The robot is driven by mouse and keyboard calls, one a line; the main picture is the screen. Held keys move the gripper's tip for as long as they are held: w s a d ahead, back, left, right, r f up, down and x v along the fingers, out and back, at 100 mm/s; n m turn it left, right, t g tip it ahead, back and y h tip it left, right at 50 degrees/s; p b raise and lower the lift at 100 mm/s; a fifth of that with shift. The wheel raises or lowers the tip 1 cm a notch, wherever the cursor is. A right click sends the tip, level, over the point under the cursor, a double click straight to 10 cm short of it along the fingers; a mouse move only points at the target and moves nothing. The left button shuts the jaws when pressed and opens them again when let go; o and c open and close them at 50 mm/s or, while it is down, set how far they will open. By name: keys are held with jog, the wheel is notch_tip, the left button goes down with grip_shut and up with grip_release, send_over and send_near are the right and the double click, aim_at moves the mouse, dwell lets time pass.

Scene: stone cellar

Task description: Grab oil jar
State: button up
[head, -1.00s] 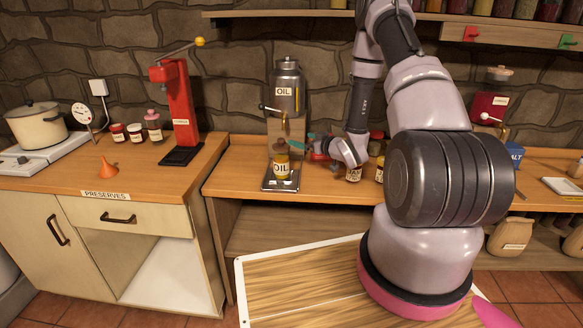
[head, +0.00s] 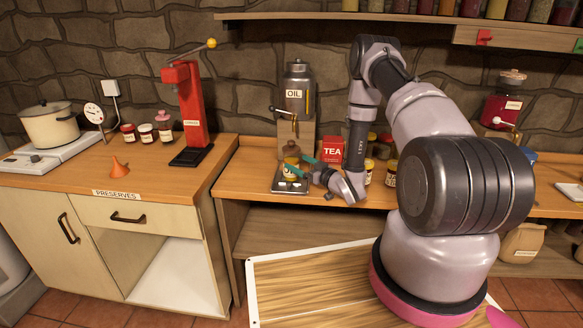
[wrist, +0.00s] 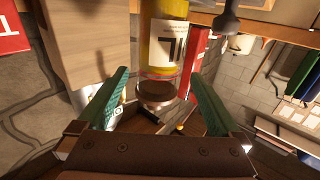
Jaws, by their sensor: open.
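The oil jar (head: 291,172), with yellow contents and a pale label, stands on the metal tray (head: 290,188) under the oil dispenser's tap. My gripper (head: 299,166) is at the jar's right side, its green fingers partly covering it. In the wrist view the jar (wrist: 170,50) appears at upper centre, cut off by the top edge, with part of its label showing. There my gripper (wrist: 160,76) is open, a green finger on either side of the jar's near end. I cannot tell whether either finger touches the jar.
The oil dispenser (head: 297,100) rises behind the jar, with its lever (head: 282,111) above it. A red tea box (head: 332,150) and small jars (head: 391,172) stand close on the right. The red press (head: 186,110) is on the left counter.

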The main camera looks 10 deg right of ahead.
jog(key=x, duration=0.5)
jog(key=shift+w+f, duration=0.2)
jog(key=shift+f, duration=0.1)
jog(key=shift+d, duration=0.1)
jog(key=c, duration=1.5)
grip_shut()
jog(key=shift+r, duration=0.2)
